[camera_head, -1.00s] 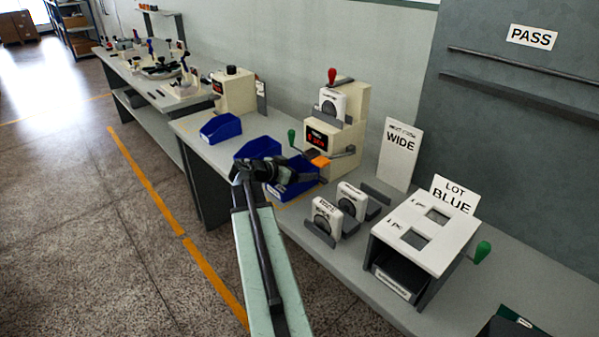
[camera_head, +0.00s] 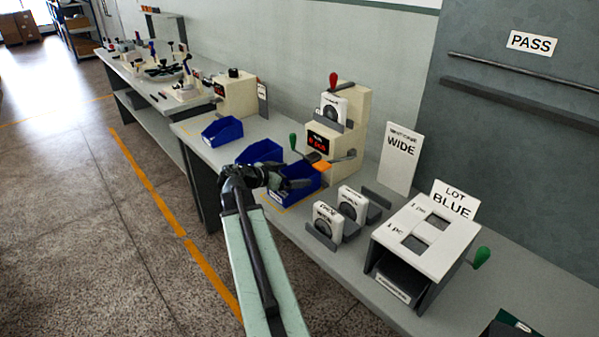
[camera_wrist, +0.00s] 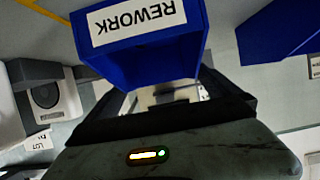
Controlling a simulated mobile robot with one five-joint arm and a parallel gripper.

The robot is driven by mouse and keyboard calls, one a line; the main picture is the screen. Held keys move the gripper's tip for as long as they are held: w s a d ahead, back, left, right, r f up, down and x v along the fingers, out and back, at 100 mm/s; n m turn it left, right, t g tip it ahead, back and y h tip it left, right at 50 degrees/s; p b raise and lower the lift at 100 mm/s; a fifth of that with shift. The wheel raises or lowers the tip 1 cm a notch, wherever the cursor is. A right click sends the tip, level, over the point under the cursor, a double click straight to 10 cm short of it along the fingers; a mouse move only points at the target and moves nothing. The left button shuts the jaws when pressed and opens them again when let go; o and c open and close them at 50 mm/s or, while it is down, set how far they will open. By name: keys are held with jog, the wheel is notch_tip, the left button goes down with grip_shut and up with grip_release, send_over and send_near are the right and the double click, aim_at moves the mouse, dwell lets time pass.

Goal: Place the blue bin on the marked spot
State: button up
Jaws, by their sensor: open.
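Three blue bins stand on the grey bench: one at the left (camera_head: 222,131), one in the middle (camera_head: 264,151) and one at the right (camera_head: 302,181) below the cream machine. My gripper (camera_head: 270,181) is at the near left side of the right bin and partly covers it. In the wrist view, a blue bin with a REWORK label (camera_wrist: 140,22) is just beyond my open fingers (camera_wrist: 165,95). Any contact is unclear. Another blue bin (camera_wrist: 275,35) shows at the right there. A thin yellow line (camera_wrist: 42,10) shows on the bench in the wrist view, near the REWORK bin.
The cream machine (camera_head: 345,115) with red and green knobs stands behind the right bin. White dial blocks (camera_head: 327,220) stand to its right, then a white two-hole stand (camera_head: 410,235) and a WIDE sign (camera_head: 401,160). Bench between the left and middle bins is clear.

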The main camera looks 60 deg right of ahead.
jog(key=p+v, duration=0.2)
jog(key=v, duration=0.5)
jog(key=shift+a+r, duration=0.1)
jog(key=shift+r, duration=0.05)
jog(key=w+a+f+n+t+y, duration=0.15)
jog(key=w+a+f+n, duration=0.25)
jog(key=a, duration=0.4)
jog(key=w+a+f+n+t+y, duration=0.1)
jog(key=w+a+f+n+y, duration=0.25)
jog(key=a, duration=0.45)
jog(key=w+a+f+n+t+y, duration=0.1)
jog(key=w+a+f+n, duration=0.25)
jog(key=a, duration=0.45)
jog(key=w+a+f+n+y, duration=0.1)
jog(key=a+n, duration=0.4)
jog(key=a, duration=0.9)
jog(key=w+a+f+n+y, duration=0.1)
jog(key=a+n+y, duration=0.4)
jog(key=a, duration=0.9)
jog(key=shift+w+f+n+t+y, duration=0.15)
jog(key=shift+f+n+t+y, duration=0.3)
jog(key=shift+f, duration=0.45)
jog(key=shift+d, duration=0.1)
